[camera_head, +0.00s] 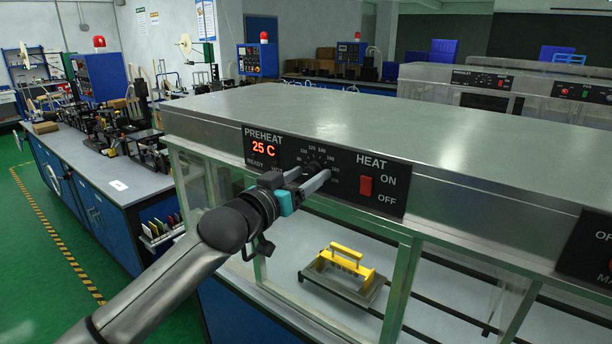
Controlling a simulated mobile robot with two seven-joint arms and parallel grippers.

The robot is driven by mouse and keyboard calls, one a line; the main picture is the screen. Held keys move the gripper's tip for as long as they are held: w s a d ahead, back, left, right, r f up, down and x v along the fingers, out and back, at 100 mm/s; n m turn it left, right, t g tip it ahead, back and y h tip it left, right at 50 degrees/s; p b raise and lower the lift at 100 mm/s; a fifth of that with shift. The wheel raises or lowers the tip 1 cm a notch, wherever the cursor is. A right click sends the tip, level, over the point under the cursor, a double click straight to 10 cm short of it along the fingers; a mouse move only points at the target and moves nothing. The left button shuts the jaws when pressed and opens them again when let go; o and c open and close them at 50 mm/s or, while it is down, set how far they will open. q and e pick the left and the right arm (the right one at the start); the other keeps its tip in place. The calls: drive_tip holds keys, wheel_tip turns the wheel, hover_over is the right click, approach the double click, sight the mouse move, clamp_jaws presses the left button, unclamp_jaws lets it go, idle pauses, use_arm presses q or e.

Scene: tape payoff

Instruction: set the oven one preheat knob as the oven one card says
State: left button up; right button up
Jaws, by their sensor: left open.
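The preheat knob (314,166) is a small dark dial on the black panel (392,202) at the oven's front. Numbers ring it, with 100 to 160 partly readable. The lower part of the knob and scale is hidden by my left gripper (312,173). That gripper is open, its two fingers reaching up to the panel on either side of the knob. I cannot tell whether they touch it, nor where the knob points. I cannot make out an oven one card. My right gripper is out of view.
The oven's steel hood (400,130) runs across the view. Below it, a metal tray with a yellow handle (347,258) rests inside the glass enclosure. A blue bench (90,205) with dark fixtures and a small white label stands at left, beside clear green floor (40,260).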

use_arm(q)
clamp_jaws()
idle(0.5)
drive_tip(key=shift+m+p, duration=0.45)
drive_tip(key=shift+m, duration=0.55)
drive_tip(key=m+p, duration=0.1)
drive_tip(key=m, duration=0.2)
drive_tip(key=shift+m, duration=0.3)
drive_tip(key=m+p, duration=0.1)
drive_tip(key=m, duration=0.5)
drive_tip(key=shift+h+p, duration=0.3)
drive_tip(key=shift+p, duration=0.05)
drive_tip(key=shift+f+m, duration=0.1)
drive_tip(key=shift+m, duration=0.3)
